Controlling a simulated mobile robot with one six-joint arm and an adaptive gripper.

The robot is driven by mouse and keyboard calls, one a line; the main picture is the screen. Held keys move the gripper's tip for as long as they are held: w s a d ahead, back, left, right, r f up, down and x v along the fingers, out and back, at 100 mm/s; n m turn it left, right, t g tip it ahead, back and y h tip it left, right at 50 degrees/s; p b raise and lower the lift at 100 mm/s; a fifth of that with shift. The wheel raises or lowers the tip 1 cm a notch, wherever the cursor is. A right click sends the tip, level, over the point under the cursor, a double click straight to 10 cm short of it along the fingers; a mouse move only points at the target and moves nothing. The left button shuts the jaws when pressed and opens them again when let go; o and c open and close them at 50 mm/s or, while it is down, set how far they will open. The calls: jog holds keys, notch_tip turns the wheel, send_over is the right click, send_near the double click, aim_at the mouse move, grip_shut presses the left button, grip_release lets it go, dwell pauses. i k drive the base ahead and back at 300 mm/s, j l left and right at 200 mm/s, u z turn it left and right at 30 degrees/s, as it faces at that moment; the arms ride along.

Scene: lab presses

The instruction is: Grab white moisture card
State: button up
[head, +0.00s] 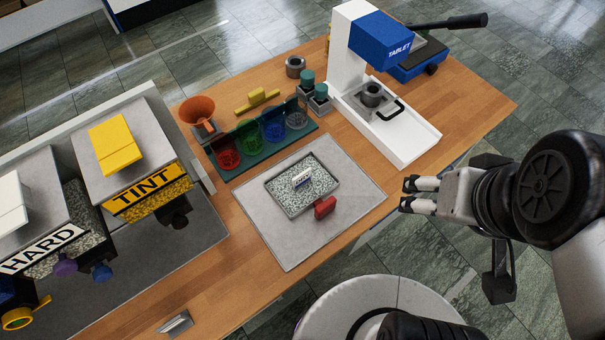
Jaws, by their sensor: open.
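A small white card (302,178) with a dark blue marking stands in a speckled grey tray (286,204), and it appears to be the moisture card. The tray lies on a light grey mat (282,247) on the wooden table. A red block-like piece (325,207) sits at the tray's front right edge, just right of and below the card. My gripper (405,194) is open and empty. It is to the right of the mat, near the table's edge and apart from the card.
A green rack (225,174) with several coloured cups stands behind the mat. An orange funnel (198,110) is at its left. The blue and white TABLET press (382,38) is at the back right. TINT (145,193) and HARD (42,250) machines fill the left.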

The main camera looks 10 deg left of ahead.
aim_at(304, 176)
jog(key=k+l+u, duration=0.15)
jog(key=u, duration=0.25)
jog(key=k+l+u, duration=0.15)
jog(key=u, duration=0.2)
jog(key=k+l+u, duration=0.1)
jog(key=u, duration=0.3)
jog(key=k, duration=0.1)
